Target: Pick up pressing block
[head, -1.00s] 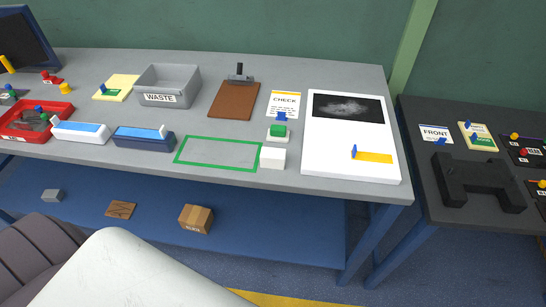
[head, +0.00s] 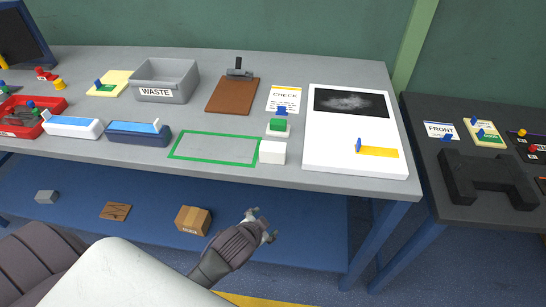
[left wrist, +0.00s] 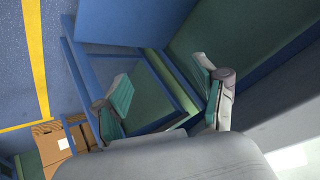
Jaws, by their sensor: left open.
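A plain white block (head: 271,152) sits at the bench's front edge, at the right end of the green outlined rectangle (head: 215,159). A green block on a white base (head: 278,128) stands just behind it; no label shows which is the pressing block. My left gripper (head: 262,226) is open and empty, in front of the bench and below its top, apart from both blocks. In the left wrist view its two teal-padded fingers (left wrist: 160,85) are spread with nothing between them. Neither block can be made out in that view. My right gripper is not in view.
A white panel with a dark picture (head: 352,165) lies right of the blocks. A clipboard (head: 232,96), a grey WASTE bin (head: 165,80) and a dark blue stapler-like tool (head: 139,134) lie left. A cardboard box (head: 193,220) sits on the lower shelf. The green rectangle is empty.

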